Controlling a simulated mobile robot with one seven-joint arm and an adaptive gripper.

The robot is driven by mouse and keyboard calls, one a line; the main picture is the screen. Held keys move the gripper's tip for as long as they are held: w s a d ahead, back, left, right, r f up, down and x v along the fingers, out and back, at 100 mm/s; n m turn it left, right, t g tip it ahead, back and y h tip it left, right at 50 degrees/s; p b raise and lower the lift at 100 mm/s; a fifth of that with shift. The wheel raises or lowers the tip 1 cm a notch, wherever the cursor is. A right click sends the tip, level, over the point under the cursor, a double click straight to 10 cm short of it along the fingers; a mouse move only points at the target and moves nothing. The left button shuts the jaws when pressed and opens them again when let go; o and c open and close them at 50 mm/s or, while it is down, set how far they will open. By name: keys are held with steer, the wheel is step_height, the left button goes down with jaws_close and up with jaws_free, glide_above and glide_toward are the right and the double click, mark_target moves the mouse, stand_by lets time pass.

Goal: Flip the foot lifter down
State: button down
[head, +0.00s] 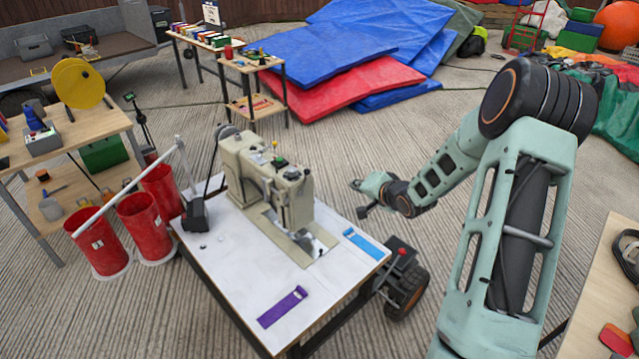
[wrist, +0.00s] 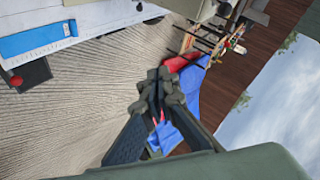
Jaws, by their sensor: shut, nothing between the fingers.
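A beige sewing machine (head: 262,172) stands on a white-topped work table (head: 222,250). Its needle end is toward the right front of the table, above a metal plate. I cannot make out the foot lifter; it is too small or hidden at the machine's head. My gripper (head: 359,198) is in the air to the right of the machine, clear of it and touching nothing. In the wrist view my gripper (wrist: 160,76) has its fingers together and empty. The white table (wrist: 78,14) shows at the upper left there, and part of the machine (wrist: 192,8) at the top.
A blue strip (head: 366,245) and a purple strip (head: 282,307) lie on the table. Open concrete floor lies behind my gripper, before the mats (head: 340,95).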

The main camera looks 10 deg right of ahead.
steer(key=a+f+m+t+y+b, duration=0.1)
steer(key=a+f+m+y+b, duration=0.15)
steer(key=a+f+m, duration=0.2)
steer(key=r+m+t+b, duration=0.1)
steer(key=m, duration=0.1)
steer(key=r+m+t+b, duration=0.1)
steer(key=m, duration=0.1)
steer(key=w+r+m+t+y+b, duration=0.1)
steer(key=m, duration=0.1)
steer(key=shift+d+r, duration=0.2)
steer(key=shift+d, duration=0.1)
steer(key=w+a+b, duration=0.3)
steer(key=w+a, duration=0.3)
steer(key=w, duration=0.1)
steer(key=shift+a+r, duration=0.2)
steer(key=shift+r, duration=0.1)
steer(key=shift+s, duration=0.1)
